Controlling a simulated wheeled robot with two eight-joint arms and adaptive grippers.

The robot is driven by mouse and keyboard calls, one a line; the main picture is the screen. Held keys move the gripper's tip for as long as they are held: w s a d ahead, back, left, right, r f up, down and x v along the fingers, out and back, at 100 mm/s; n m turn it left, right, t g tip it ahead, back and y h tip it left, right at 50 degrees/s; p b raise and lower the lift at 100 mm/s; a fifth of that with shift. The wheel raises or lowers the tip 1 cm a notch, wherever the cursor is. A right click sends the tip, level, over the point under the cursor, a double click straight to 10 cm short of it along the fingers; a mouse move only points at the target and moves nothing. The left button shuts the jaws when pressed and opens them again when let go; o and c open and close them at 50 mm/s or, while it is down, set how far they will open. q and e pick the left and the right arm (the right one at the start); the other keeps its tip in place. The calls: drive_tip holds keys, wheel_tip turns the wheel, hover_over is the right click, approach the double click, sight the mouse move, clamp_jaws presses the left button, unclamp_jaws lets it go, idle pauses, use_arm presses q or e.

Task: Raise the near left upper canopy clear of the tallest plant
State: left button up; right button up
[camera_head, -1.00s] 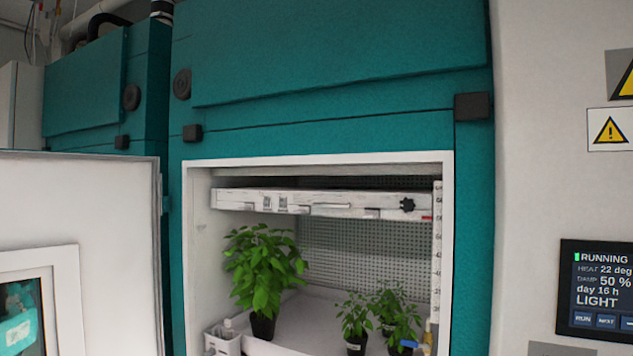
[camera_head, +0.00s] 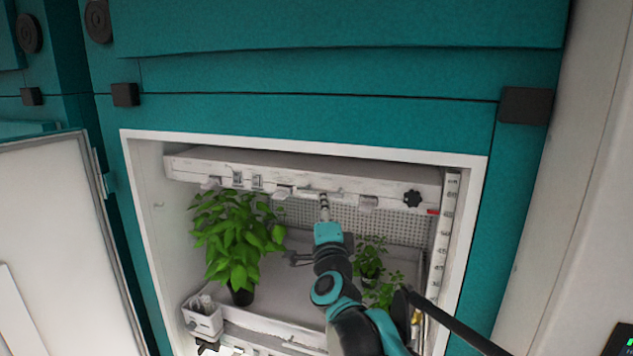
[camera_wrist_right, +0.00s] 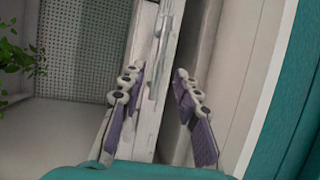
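My right gripper (camera_head: 324,205) is at the middle of the canopy's front edge. In the right wrist view, its fingers (camera_wrist_right: 154,82) are apart, on either side of the white canopy edge (camera_wrist_right: 150,110). My left gripper is not in view.
Smaller plants (camera_head: 376,280) stand at the right, partly hidden by my arm. A height scale (camera_head: 441,235) runs up the right side of the opening. A white caddy (camera_head: 203,317) sits front left. The open door (camera_head: 45,230) stands at the left.

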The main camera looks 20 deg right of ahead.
drive_tip(key=p+x, duration=0.1)
drive_tip(key=x, duration=0.5)
drive_tip(key=shift+w+f, duration=0.1)
drive_tip(key=shift+w, duration=0.25)
drive_tip(key=shift+s+d, duration=0.1)
drive_tip(key=shift+s, duration=0.1)
drive_tip(key=shift+w, duration=0.1)
clamp_jaws()
